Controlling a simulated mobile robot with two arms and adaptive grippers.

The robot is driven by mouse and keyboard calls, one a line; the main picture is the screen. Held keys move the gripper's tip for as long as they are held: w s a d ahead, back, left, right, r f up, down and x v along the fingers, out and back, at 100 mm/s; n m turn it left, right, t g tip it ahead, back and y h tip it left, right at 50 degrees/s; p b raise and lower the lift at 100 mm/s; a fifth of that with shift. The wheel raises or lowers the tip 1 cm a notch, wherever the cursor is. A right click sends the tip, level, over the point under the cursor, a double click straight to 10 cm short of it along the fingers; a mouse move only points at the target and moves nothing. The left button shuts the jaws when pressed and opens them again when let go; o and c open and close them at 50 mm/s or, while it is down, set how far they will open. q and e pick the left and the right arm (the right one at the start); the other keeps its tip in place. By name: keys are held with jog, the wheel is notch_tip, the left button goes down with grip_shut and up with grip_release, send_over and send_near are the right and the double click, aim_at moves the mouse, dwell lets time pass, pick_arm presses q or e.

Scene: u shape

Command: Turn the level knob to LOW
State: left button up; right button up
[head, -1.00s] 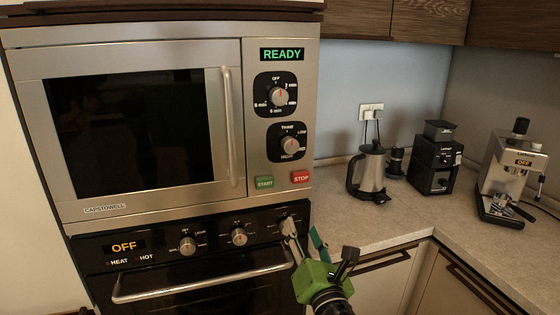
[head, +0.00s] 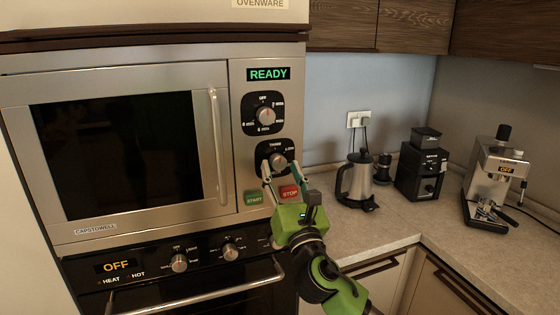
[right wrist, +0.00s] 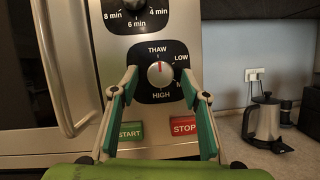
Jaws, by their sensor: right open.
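The level knob (head: 278,160) is on the microwave's right panel, below the timer knob (head: 265,116). In the right wrist view the level knob (right wrist: 160,74) is a silver dial on a black plate marked THAW, LOW, a partly hidden M label and HIGH. Its red mark points up at THAW. My right gripper (head: 282,173) is open in front of the panel, and in the right wrist view its fingers (right wrist: 165,82) stand to either side of the knob plate. I cannot tell whether they touch anything. My left gripper is not in view.
The green START button (right wrist: 129,131) and red STOP button (right wrist: 184,126) sit below the level knob, close to my fingers. The microwave door handle (head: 220,145) is to the left. Oven knobs (head: 230,251) are below. A kettle (head: 360,180) stands on the counter.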

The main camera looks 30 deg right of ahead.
jog(key=shift+x, duration=0.9)
jog(key=shift+f, duration=0.1)
jog(key=c, duration=1.1)
jog(key=shift+m+h, duration=0.3)
jog(key=shift+m, duration=0.3)
jog(key=m, duration=0.2)
jog(key=m+g+h+p, duration=0.1)
jog(key=m, duration=0.1)
jog(key=shift+g+h+p, duration=0.3)
jog(key=m, duration=0.1)
jog(key=m+g+h+p, duration=0.1)
jog(key=m, duration=0.1)
jog(key=shift+a+r+m, duration=0.15)
jog(key=shift+r+m, duration=0.1)
jog(key=shift+m, duration=0.05)
jog(key=m+g+p, duration=0.1)
jog(key=m+p, duration=0.1)
jog(key=m, duration=0.1)
jog(key=m+g+h+p, duration=0.1)
jog(key=m+g, duration=0.1)
jog(key=m, duration=0.1)
jog(key=shift+p, duration=0.35)
jog(key=shift+m, duration=0.3)
